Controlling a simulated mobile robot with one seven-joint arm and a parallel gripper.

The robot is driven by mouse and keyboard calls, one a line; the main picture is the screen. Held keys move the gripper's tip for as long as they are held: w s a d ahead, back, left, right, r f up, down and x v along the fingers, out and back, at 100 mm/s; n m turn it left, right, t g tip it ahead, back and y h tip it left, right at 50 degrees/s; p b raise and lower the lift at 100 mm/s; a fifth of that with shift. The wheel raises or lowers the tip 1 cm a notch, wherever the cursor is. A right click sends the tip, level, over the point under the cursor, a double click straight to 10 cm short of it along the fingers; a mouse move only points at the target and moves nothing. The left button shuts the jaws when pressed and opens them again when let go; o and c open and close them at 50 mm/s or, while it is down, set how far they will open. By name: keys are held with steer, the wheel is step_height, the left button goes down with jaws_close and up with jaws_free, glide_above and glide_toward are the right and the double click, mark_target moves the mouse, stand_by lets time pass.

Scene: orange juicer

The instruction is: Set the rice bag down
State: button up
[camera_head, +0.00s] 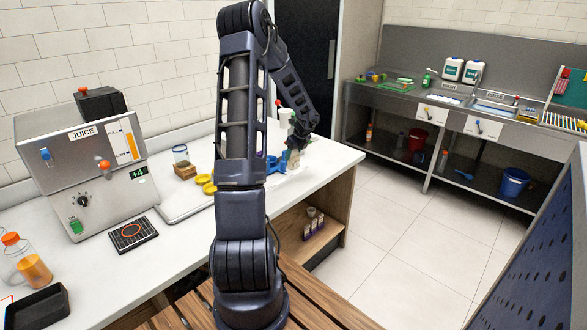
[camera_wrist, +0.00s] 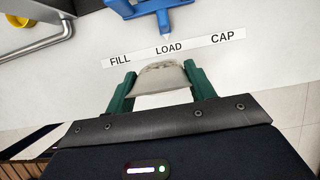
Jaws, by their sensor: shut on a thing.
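In the wrist view, the rice bag (camera_wrist: 160,79) is a small beige-grey pouch with a mottled far edge. My gripper (camera_wrist: 161,84) has its two green fingers on either side of the bag and is shut on it. The bag is over the white counter, just short of a label strip (camera_wrist: 172,48) reading FILL, LOAD, CAP, near LOAD. I cannot tell whether the bag touches the counter. In the head view, my gripper (camera_head: 293,153) is small and low over the counter's far right end, and the bag is hard to make out there.
A blue fixture (camera_wrist: 150,9) stands just beyond the label strip. Yellow rings (camera_head: 206,184) and a jar (camera_head: 181,155) are left of my arm on the white counter (camera_head: 180,245). The juice machine (camera_head: 85,165) is farther left. The counter's right edge is close to my gripper.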

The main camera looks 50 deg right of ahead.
mark_target(294, 167)
steer(key=shift+f, duration=3.8)
steer(key=shift+f, duration=0.15)
steer(key=o, duration=1)
steer(key=v, duration=1.2)
